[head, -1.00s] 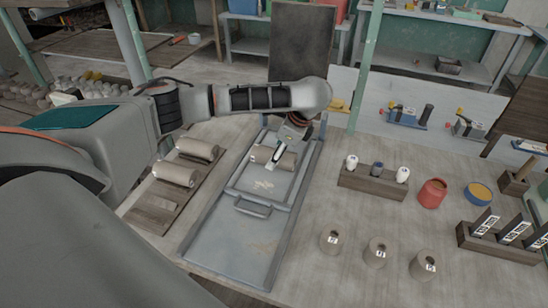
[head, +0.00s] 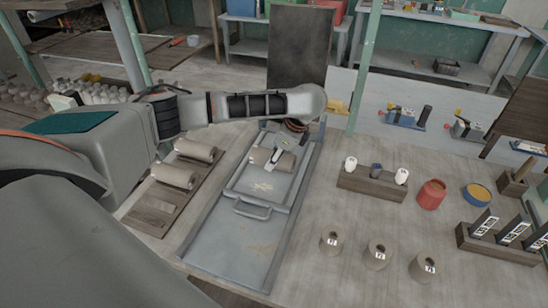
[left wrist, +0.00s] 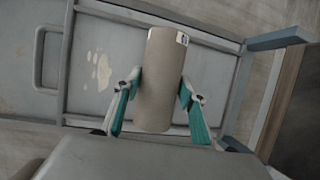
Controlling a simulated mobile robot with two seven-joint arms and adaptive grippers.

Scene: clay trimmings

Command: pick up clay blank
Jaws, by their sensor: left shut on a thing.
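A grey-brown clay blank (head: 262,156), a cylinder, is at the far part of the grey metal tray (head: 228,235). My left gripper (head: 276,158) comes down over it from the far side and is shut across its middle. In the left wrist view the clay blank (left wrist: 160,70) lies between the two green-sided fingertips of my left gripper (left wrist: 161,92), one against each side. A small label shows at one end of the blank. I cannot tell whether the blank is clear of the tray. My right gripper is not in view.
Two more clay cylinders (head: 174,176) lie on a wooden board (head: 150,214) left of the tray. To the right stand a wooden holder (head: 372,186), a red jar (head: 432,194) and several labelled cylinders (head: 376,254). The near half of the tray is clear.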

